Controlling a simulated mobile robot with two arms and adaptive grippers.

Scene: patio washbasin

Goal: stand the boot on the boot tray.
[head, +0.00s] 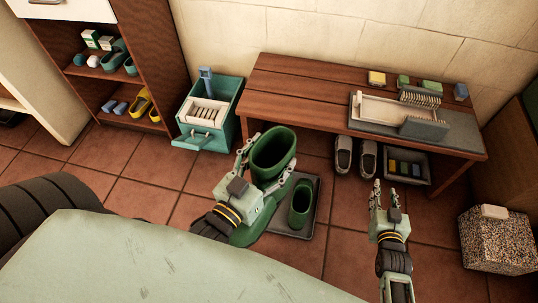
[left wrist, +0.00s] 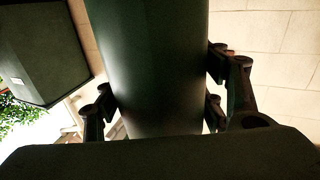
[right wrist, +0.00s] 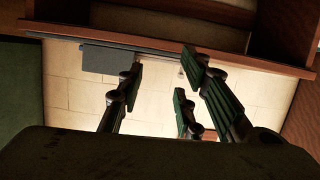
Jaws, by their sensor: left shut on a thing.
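A tall green boot (head: 272,150) is held with its open top up, in front of the bench. My left gripper (head: 262,172) is shut on its shaft, with fingers on both sides. The shaft fills the middle of the left wrist view (left wrist: 153,65). The grey boot tray (head: 313,215) lies on the floor, partly hidden behind the held boot and my left gripper. A second green boot (head: 300,206) stands upright on the tray's right part. The gap between the held boot's sole and the tray cannot be judged. My right gripper (head: 385,197) is open and empty, right of the tray.
A wooden bench (head: 300,88) stands behind, with grey shoes (head: 343,155) and a grey bin (head: 407,165) under it. A green drawer box (head: 212,115) is left of it. A speckled block (head: 495,240) stands at right. Tiled floor is clear between tray and block.

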